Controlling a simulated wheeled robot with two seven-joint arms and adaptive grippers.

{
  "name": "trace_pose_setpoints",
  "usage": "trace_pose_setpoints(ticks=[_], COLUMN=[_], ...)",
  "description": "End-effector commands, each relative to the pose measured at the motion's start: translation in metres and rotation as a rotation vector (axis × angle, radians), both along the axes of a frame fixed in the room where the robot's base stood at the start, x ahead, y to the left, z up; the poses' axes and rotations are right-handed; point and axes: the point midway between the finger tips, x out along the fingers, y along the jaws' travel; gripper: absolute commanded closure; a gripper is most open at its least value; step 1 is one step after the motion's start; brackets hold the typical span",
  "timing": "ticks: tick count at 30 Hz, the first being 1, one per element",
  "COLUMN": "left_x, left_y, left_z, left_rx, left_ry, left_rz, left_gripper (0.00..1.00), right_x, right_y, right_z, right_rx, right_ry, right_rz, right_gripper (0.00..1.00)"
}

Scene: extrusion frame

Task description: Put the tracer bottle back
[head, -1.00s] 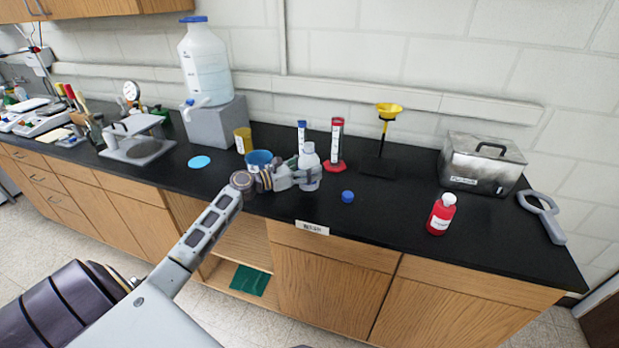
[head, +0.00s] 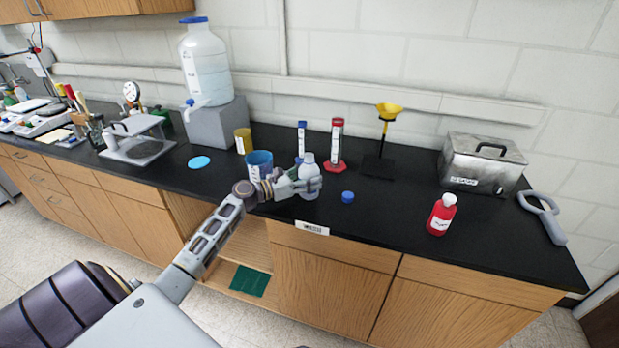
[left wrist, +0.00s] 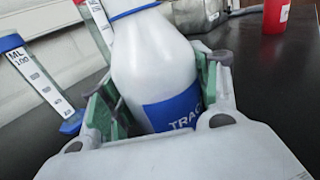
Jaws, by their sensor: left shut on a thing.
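The tracer bottle (head: 308,171) is white, with a blue label reading "TRAC" in the left wrist view (left wrist: 155,75). My left gripper (head: 309,187) is shut on it, with one finger on each side of its body. The bottle is roughly upright over the front part of the black bench; whether its base touches the top cannot be told. A blue ring shows around its neck in the left wrist view, and its mouth is out of that frame. A small blue cap (head: 347,197) lies on the bench just right of the bottle. My right gripper is out of view.
Behind the bottle stand a blue-topped cylinder (head: 302,137) and a red-based cylinder (head: 336,148). A blue cup (head: 259,161) is close to the left. A funnel stand (head: 381,150), metal box (head: 480,165) and red bottle (head: 441,215) stand right. Bench between cap and red bottle is clear.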

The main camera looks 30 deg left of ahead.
Motion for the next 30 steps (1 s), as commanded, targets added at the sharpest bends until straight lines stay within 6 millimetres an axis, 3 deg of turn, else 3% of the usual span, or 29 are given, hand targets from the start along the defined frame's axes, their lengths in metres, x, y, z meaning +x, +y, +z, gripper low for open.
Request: trace_pose_setpoints(ticks=[4, 5, 10, 24, 30], left_x=[0.0001, -0.0001, 0.0, -0.0005, -0.0096], left_y=[0.0, -0.0001, 0.0, 0.0005, 0.006], left_z=[-0.0017, -0.003, -0.0025, 0.0005, -0.0014], left_rx=[-0.001, 0.0, 0.001, 0.001, 0.001], left_ry=[-0.001, 0.0, 0.001, 0.0, 0.002], left_rz=[0.0, 0.0, 0.0, 0.0, 0.0], left_gripper=[0.72, 0.37, 0.17, 0.17, 0.17], right_x=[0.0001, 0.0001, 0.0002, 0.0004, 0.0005], right_y=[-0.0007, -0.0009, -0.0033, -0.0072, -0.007], right_z=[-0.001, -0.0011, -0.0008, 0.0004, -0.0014], right_rx=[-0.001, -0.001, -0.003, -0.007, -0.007], right_ry=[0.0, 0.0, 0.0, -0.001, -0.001], right_rz=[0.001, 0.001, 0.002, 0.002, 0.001], right_gripper=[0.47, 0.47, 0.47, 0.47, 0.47])
